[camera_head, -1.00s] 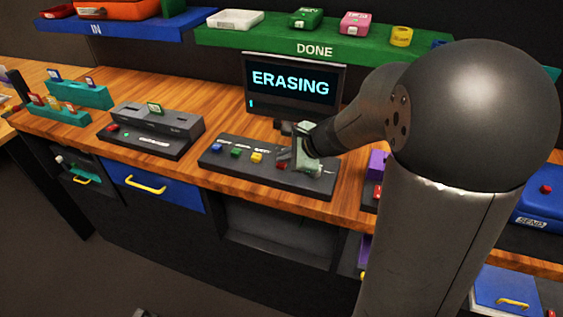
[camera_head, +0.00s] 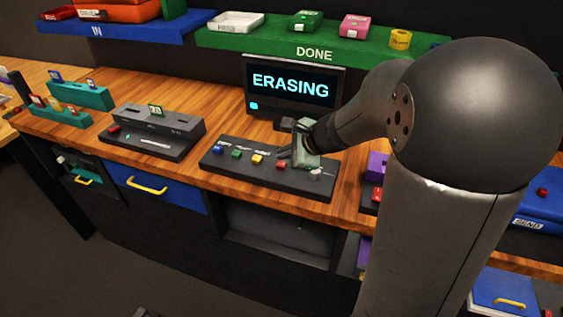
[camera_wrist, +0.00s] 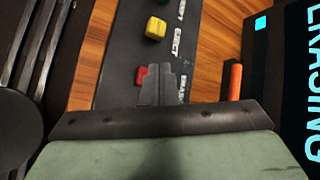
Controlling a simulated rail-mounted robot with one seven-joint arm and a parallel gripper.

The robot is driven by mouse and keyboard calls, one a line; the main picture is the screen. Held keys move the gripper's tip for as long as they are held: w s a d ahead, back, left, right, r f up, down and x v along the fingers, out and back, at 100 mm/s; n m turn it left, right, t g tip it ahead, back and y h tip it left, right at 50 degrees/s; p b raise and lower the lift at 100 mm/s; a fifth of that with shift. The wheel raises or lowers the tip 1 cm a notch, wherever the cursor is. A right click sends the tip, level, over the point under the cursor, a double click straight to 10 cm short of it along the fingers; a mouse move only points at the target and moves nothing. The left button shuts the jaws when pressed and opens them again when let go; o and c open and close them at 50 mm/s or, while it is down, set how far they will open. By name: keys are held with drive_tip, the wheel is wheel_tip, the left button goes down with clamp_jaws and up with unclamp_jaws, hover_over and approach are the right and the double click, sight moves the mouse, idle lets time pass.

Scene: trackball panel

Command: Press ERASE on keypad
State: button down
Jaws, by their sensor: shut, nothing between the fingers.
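The dark keypad (camera_head: 222,166) lies on the wooden bench below the screen, with a blue, a green, a yellow and a red button in a row. The red button (camera_head: 282,166) is at the right of the row; it also shows in the wrist view (camera_wrist: 141,75), partly hidden by my fingers. My gripper (camera_head: 290,155) is shut and empty, its fingertips close above the red button; I cannot tell whether they touch it. The label by the red button is mostly covered. The screen (camera_head: 292,84) reads ERASING, with a small cyan block at its lower left.
A dark slotted device (camera_head: 150,130) with a small card stands left of the keypad. Teal card racks (camera_head: 80,95) are further left. A purple block (camera_head: 377,164) stands right of the keypad. The green DONE shelf (camera_head: 270,42) hangs above the screen.

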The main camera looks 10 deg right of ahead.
sight(285, 165)
wheel_tip(285, 165, up, 5)
drive_tip(key=p, duration=0.4)
idle(0.8)
drive_tip(key=s+a+f+n+g+h, duration=0.1)
drive_tip(key=s+a+n+g, duration=0.15)
drive_tip(key=s+n, duration=0.45)
drive_tip(key=s+a+f+n+g, duration=0.1)
drive_tip(key=s+a+n+g, duration=0.2)
drive_tip(key=s, duration=0.5)
drive_tip(key=s+d+f+n+g+h, duration=0.1)
drive_tip(key=s+d+n+h, duration=0.3)
drive_tip(key=s+n, duration=0.5)
drive_tip(key=shift+s+f+n+h, duration=0.15)
drive_tip(key=shift+s+n+h, duration=0.15)
drive_tip(key=shift+s, duration=0.55)
